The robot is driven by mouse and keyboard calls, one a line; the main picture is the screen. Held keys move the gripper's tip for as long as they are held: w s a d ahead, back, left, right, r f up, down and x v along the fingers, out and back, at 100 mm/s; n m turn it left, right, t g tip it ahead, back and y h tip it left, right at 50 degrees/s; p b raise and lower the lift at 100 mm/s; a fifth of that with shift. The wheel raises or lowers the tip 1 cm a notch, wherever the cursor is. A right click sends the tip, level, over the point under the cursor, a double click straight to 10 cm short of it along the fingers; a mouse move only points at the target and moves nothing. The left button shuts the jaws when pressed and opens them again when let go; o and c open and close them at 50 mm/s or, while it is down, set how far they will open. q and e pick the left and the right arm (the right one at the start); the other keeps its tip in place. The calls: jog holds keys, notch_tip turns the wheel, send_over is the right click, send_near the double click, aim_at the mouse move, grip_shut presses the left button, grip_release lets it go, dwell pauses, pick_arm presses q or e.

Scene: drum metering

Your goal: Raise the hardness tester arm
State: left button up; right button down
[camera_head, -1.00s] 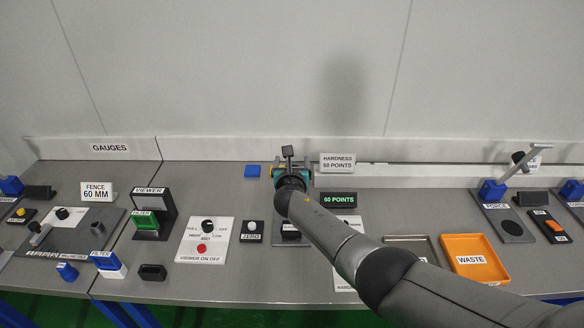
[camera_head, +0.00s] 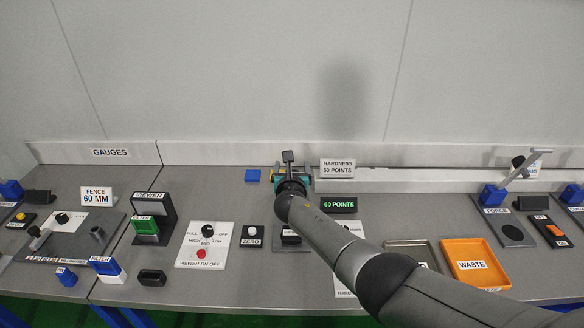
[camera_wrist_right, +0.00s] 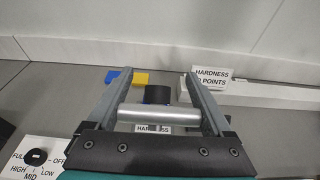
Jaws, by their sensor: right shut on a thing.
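My right gripper (camera_wrist_right: 156,76) has its two grey fingers on either side of a silver bar (camera_wrist_right: 158,113), the handle of the hardness tester arm, and is shut on it. A black round part (camera_wrist_right: 157,94) and a plate reading HARDNESS (camera_wrist_right: 152,129) show behind and below the bar. In the head view my right gripper (camera_head: 291,172) is near the back of the bench. My arm hides most of the tester; part of its grey base (camera_head: 290,248) shows beside the arm. My left gripper is not in view.
The HARDNESS 50 POINTS sign (camera_head: 338,168) and green 60 POINTS display (camera_head: 339,204) stand right of the gripper. The selector panel (camera_head: 205,245), ZERO button (camera_head: 251,236) and orange WASTE tray (camera_head: 475,263) are nearer the front.

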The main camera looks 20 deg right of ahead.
jog(key=shift+s+d+f, duration=0.1)
jog(key=shift+s+f, duration=0.1)
jog(key=shift+f, duration=0.3)
jog(key=shift+c, duration=1.1)
grip_release()
jog(key=shift+o, duration=0.7)
jog(key=shift+w, duration=0.15)
jog(key=shift+o, duration=0.4)
jog(key=shift+w, duration=0.2)
jog(key=shift+s+r, duration=0.15)
jog(key=shift+r, duration=0.05)
jog(key=shift+s+a+r+p, duration=0.2)
jog(key=shift+s+p, duration=0.15)
jog(key=shift+p, duration=0.2)
jog(key=p+v, duration=0.4)
jog(key=v, duration=1)
jog(key=shift+p, duration=0.35)
